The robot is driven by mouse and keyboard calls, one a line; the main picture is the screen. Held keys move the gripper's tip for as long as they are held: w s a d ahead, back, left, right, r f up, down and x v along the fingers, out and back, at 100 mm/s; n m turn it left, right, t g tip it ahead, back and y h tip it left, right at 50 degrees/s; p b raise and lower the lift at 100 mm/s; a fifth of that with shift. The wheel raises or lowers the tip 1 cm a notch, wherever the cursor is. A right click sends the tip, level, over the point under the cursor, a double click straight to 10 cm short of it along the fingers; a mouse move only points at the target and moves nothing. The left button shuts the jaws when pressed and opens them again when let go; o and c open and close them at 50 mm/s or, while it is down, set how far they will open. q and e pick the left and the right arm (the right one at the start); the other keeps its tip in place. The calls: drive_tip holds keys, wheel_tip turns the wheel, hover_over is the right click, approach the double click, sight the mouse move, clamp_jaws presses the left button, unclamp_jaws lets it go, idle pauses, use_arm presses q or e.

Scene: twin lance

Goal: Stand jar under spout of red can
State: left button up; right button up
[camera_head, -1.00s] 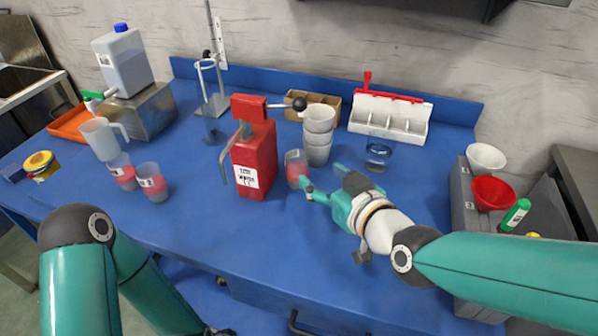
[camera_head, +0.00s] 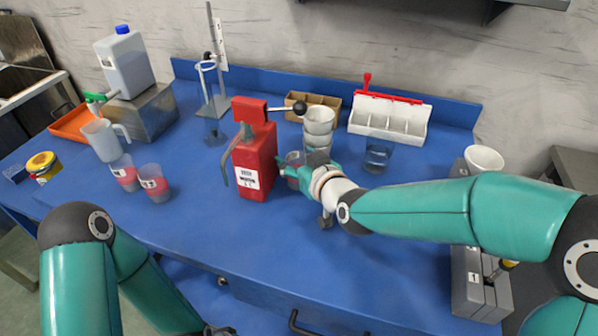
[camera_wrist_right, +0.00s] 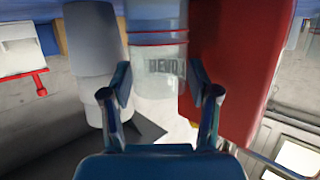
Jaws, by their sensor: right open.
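The red can (camera_head: 254,160) stands upright mid-table, with a lever on top and a grey spout (camera_head: 224,164) hanging on its left side. A clear jar with a red band (camera_head: 294,158) stands close to the can's right side, partly hidden by my right gripper. My right gripper (camera_head: 284,172) is open at this jar. In the right wrist view the jar (camera_wrist_right: 158,60) is between the two open fingers (camera_wrist_right: 160,92), with the red can (camera_wrist_right: 232,65) on its right. Whether the fingers touch the jar I cannot tell. My left gripper is out of view.
Stacked white cups (camera_head: 318,125) stand right behind the jar. Another clear jar (camera_head: 378,154) stands to the right. Two red-banded jars (camera_head: 153,184) and a jug (camera_head: 103,140) are left. The blue table (camera_head: 215,225) is clear in front of the can.

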drive_tip(key=c, duration=0.8)
drive_tip(key=shift+r, duration=0.1)
drive_tip(key=shift+c, duration=0.2)
